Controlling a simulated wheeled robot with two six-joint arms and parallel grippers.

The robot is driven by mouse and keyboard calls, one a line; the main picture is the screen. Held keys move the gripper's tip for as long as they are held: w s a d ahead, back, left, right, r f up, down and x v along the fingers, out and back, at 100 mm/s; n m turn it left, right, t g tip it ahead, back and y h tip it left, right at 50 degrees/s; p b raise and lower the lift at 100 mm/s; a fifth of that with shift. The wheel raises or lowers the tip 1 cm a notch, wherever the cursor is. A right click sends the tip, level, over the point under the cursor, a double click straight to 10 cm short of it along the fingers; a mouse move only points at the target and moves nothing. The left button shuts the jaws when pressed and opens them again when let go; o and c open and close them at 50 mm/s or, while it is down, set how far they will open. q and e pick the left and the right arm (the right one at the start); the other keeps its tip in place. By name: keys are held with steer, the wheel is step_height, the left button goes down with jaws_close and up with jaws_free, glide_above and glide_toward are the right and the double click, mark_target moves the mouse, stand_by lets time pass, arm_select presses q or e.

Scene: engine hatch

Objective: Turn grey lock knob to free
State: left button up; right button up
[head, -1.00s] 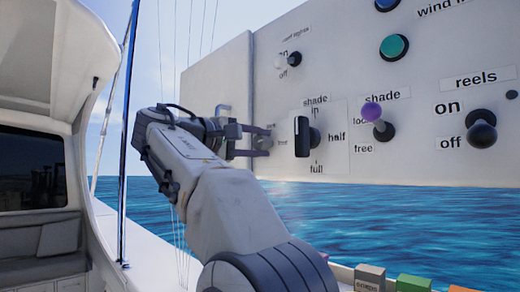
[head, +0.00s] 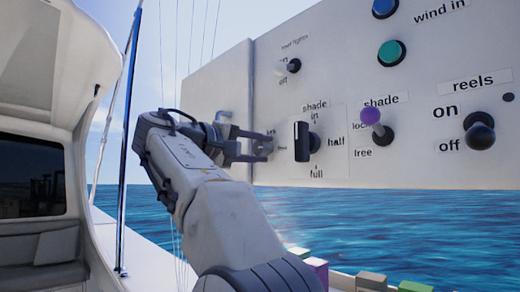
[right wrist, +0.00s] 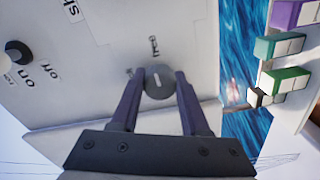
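The grey lock knob (right wrist: 159,82) is round, with a pale line on its face that points up in the right wrist view, toward the "free" label (right wrist: 153,45). It also shows small in the head view (head: 263,147), partly hidden by my gripper. My right gripper (right wrist: 160,78) has its two fingers apart, one on each side of the knob. The gaps beside the knob are very narrow, and I cannot tell whether either finger touches it. In the head view the fingers (head: 258,146) reach the panel from the left. My left gripper is not in view.
The white panel (head: 230,85) also carries a black shade knob (head: 301,141), a purple-tipped shade lever (head: 372,118), a black reels lever (head: 480,131) and a small lights switch (head: 293,66). Coloured blocks (head: 371,281) stand below, by the water. Open space lies left of the panel.

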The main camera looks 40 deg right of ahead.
steer(key=o, duration=0.4)
steer(key=shift+a, duration=0.1)
steer(key=a, duration=1)
steer(key=shift+s+a, duration=0.2)
steer(key=shift+s, duration=0.2)
